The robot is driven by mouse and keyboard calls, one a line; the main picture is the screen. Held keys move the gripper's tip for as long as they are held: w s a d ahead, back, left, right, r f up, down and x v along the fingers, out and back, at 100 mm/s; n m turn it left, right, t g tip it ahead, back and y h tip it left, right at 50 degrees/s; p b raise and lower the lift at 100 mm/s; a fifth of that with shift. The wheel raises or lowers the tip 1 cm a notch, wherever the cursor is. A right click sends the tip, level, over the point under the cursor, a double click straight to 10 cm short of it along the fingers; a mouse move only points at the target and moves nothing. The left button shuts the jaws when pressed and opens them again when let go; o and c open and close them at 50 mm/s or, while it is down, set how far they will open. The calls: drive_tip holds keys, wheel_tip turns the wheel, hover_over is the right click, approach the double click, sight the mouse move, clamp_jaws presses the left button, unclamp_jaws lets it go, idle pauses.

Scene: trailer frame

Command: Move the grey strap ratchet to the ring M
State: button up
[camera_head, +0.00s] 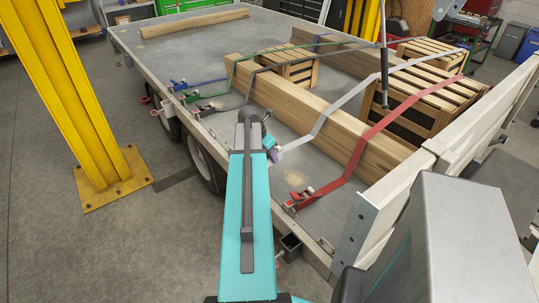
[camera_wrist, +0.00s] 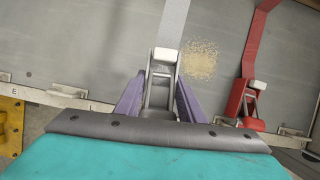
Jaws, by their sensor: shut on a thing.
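The grey strap ratchet (camera_wrist: 162,72) is between the two purple fingers of my gripper (camera_wrist: 160,90) in the wrist view. My gripper is shut on it. The grey strap (camera_wrist: 174,20) runs away from the ratchet across the trailer bed. In the head view my gripper (camera_head: 273,149) is at the near edge of the bed, with the light grey strap (camera_head: 318,128) leading from it over a beam and a crate. The ratchet's lower end is hidden by my wrist. Edge letters E and L show in the wrist view; I cannot make out a ring marked M.
A red ratchet (camera_head: 300,199) with its red strap (camera_head: 352,165) lies to the right. Blue (camera_head: 180,85), green (camera_head: 192,97) and black (camera_head: 206,108) ratchets lie along the edge to the left. A yellow post (camera_head: 75,90) stands left of the trailer. Timber beams (camera_head: 300,110) and crates cross the bed.

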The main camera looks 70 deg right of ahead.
drive_tip(key=shift+f+b, duration=2.2)
drive_tip(key=shift+f, duration=1.4)
drive_tip(key=o, duration=1.4)
drive_tip(key=shift+c, duration=0.2)
drive_tip(key=shift+b+v, duration=0.6)
drive_tip(key=shift+v, duration=6.3)
drive_tip(key=shift+a, duration=0.1)
